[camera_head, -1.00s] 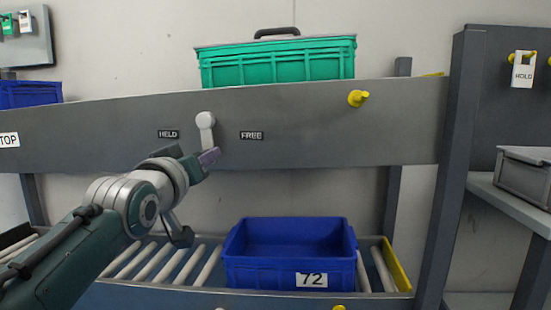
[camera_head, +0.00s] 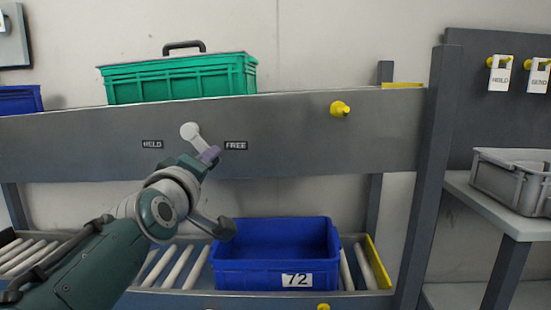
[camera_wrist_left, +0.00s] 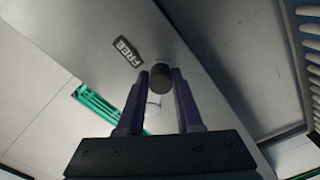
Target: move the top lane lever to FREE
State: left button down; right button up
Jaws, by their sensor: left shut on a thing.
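The top lane lever (camera_head: 190,131) is a pale grey arm with a round upper end on the grey rail, between the HELD label (camera_head: 152,144) and the FREE label (camera_head: 236,146). It slants, with its lower end to the right, towards FREE. My left gripper (camera_head: 207,158) is shut on that lower end, just below and left of FREE. In the left wrist view, a dark round knob (camera_wrist_left: 160,78) sits between the two fingers, with the FREE label (camera_wrist_left: 127,52) beyond. My right gripper is not in view.
A green crate (camera_head: 180,80) with a dark handle stands on the top lane. A blue tote (camera_head: 277,275) marked 72 is on the lower rollers. A yellow peg (camera_head: 340,109) sticks out of the rail. A grey bin (camera_head: 510,180) stands on the right shelf.

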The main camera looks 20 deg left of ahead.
pick_arm(q)
jog(key=shift+f, duration=0.25)
jog(key=c, duration=1)
grip_release()
jog(key=o, duration=0.4)
jog(key=shift+r, duration=0.2)
jog(key=p+v, duration=0.3)
jog(key=v, duration=0.7)
jog(key=shift+a, duration=0.1)
